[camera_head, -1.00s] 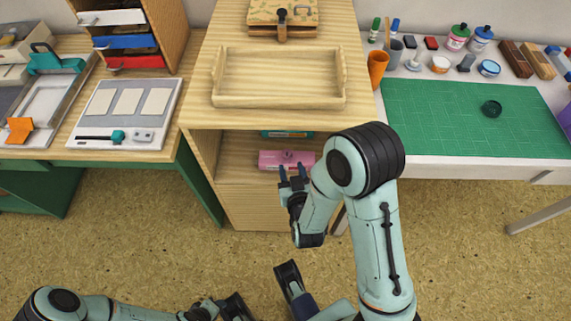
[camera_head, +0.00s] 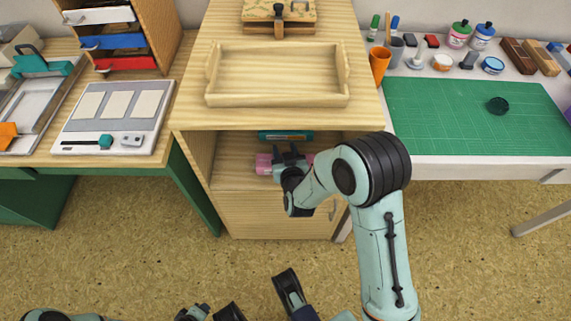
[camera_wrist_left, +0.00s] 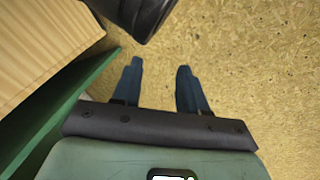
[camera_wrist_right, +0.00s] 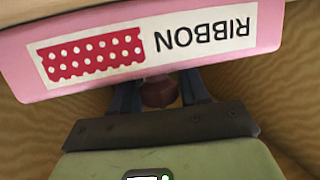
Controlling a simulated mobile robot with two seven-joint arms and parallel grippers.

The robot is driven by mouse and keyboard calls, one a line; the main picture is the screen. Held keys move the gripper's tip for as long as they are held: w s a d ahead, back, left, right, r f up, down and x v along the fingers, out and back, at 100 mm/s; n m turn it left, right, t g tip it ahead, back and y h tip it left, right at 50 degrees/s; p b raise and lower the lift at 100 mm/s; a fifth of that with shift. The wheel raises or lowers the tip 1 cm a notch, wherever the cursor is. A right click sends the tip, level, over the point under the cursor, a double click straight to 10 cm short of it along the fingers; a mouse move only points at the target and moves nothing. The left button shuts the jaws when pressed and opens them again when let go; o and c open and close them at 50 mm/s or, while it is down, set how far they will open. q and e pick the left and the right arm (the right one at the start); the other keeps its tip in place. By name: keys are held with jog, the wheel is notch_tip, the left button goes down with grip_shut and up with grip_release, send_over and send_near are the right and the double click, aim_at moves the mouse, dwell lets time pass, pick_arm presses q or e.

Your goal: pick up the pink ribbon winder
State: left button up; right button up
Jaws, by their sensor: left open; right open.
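The pink ribbon winder (camera_head: 264,163) is on the cabinet's open shelf, partly hidden behind my right gripper (camera_head: 286,153). In the right wrist view it is a pink box (camera_wrist_right: 22,78) with a white label reading RIBBON, upside down, and a red dotted ribbon picture. A dark red knob (camera_wrist_right: 160,93) below the label lies between the fingers of my open right gripper (camera_wrist_right: 158,84). I cannot tell whether the fingers touch it. My left gripper (camera_wrist_left: 158,67) is open and empty over the floor, near the cabinet.
The wooden cabinet (camera_head: 193,115) carries an empty tray (camera_head: 209,88) above the shelf. A teal item (camera_head: 286,136) lies behind the winder. A green mat (camera_head: 440,120) covers the right table. The left table holds a pale board (camera_head: 70,130).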

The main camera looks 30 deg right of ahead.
jog(key=shift+c, duration=0.3)
jog(key=c, duration=0.7)
